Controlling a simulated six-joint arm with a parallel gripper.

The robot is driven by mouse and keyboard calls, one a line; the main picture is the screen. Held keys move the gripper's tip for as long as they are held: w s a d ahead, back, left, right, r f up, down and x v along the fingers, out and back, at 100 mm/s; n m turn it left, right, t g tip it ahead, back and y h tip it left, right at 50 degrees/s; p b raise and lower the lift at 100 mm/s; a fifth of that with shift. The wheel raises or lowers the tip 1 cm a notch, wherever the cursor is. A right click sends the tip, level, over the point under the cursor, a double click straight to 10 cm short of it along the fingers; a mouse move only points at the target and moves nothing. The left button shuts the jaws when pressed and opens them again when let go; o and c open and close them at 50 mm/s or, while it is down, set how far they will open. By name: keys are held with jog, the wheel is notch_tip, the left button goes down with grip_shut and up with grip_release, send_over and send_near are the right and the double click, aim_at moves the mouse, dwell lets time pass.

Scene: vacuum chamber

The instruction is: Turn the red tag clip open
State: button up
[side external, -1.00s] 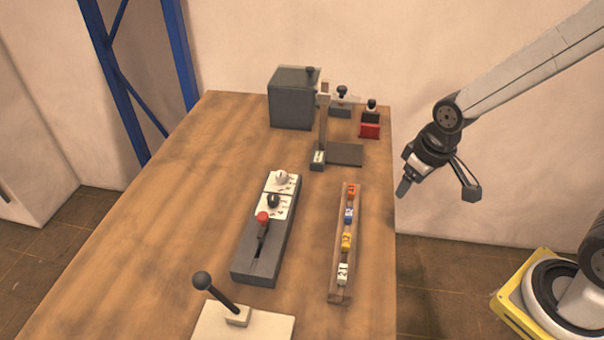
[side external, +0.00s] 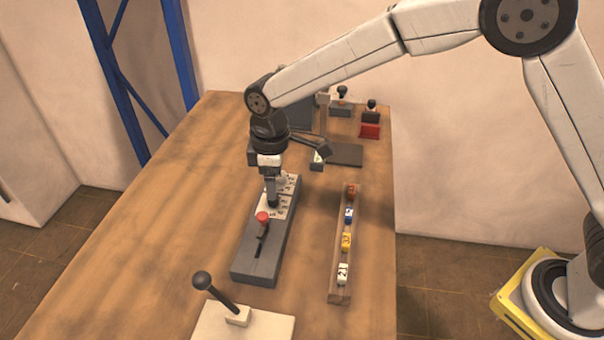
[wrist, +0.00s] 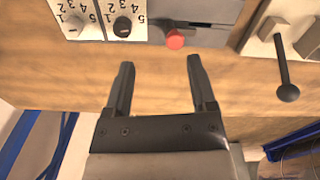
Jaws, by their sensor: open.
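The tag clips stand in a row on a narrow wooden rail (side external: 338,298) at the right of the table in the side view. The red clip (side external: 351,191) is at the far end and looks dark orange-brown; its exact position is too small to tell. My gripper (side external: 272,203) points down over the knob panel, left of the rail. In the wrist view its two fingers (wrist: 160,62) are apart with nothing between them. No clip shows there.
The grey panel has a red-topped slider (side external: 262,217), also in the wrist view (wrist: 174,39), and a black knob (wrist: 122,26) near my fingers. A lever (side external: 215,289) stands at the front. A post (side external: 323,125) and a red block (side external: 370,131) are at the back.

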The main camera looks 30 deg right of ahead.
aim_at(263, 213)
jog(key=shift+w+a+f+n, duration=0.1)
jog(key=shift+a+n, duration=0.15)
jog(key=shift+a, duration=0.45)
jog(key=shift+w+a+f+n, duration=0.1)
jog(key=shift+a+n, duration=0.15)
jog(key=shift+a, duration=0.4)
jog(key=shift+f, duration=0.1)
jog(key=shift+f, duration=3.8)
grip_shut()
